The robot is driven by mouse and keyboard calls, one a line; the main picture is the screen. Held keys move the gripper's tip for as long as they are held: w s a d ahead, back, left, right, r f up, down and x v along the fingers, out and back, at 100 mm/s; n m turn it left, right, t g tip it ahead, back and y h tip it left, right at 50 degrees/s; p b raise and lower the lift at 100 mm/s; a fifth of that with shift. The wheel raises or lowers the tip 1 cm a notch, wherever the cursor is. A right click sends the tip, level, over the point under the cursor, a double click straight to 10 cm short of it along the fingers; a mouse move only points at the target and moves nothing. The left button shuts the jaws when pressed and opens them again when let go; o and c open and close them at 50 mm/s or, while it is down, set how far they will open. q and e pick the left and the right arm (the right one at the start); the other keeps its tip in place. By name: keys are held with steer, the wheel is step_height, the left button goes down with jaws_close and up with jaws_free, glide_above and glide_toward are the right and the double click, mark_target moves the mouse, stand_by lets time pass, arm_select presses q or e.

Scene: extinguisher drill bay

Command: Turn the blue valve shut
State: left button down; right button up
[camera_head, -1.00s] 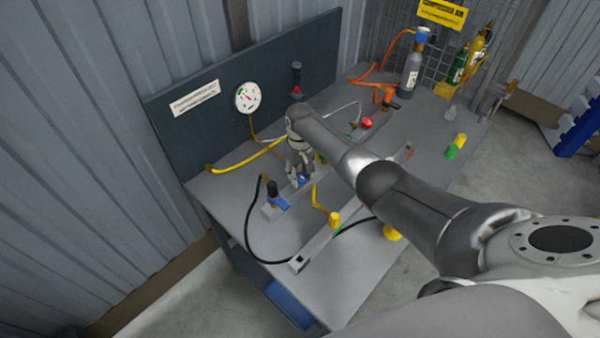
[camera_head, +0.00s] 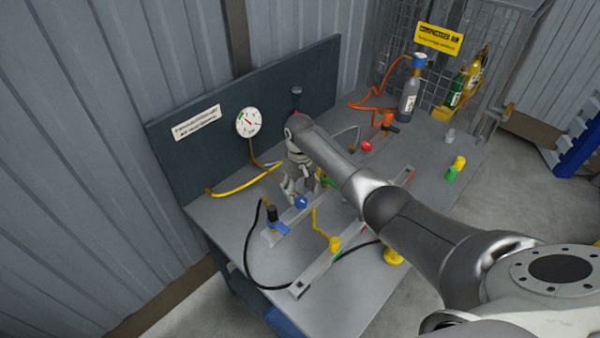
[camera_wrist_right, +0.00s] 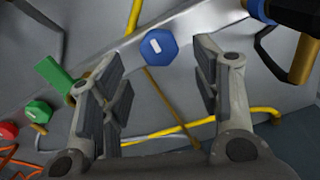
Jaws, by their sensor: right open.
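The blue valve (camera_head: 301,202) has a small hexagonal blue knob on the metal rail on the bench. In the right wrist view the blue knob (camera_wrist_right: 159,47) shows a white mark on its face and lies between the lines of the two fingers, apart from both. My right gripper (camera_head: 296,187) is open and empty just above and behind the knob in the head view. I cannot tell the exact height of its fingertips over the knob. My left gripper is not in view.
A blue lever fitting with a black top (camera_head: 272,215) stands close beside the knob. A green handle (camera_wrist_right: 57,75), yellow pipe (camera_wrist_right: 190,126) and red knob (camera_head: 366,146) are nearby. A gauge (camera_head: 248,122) hangs on the back panel.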

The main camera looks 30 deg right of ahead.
mark_target(300, 199)
step_height(300, 199, up, 8)
steer(key=shift+f, duration=0.1)
stand_by(0.6)
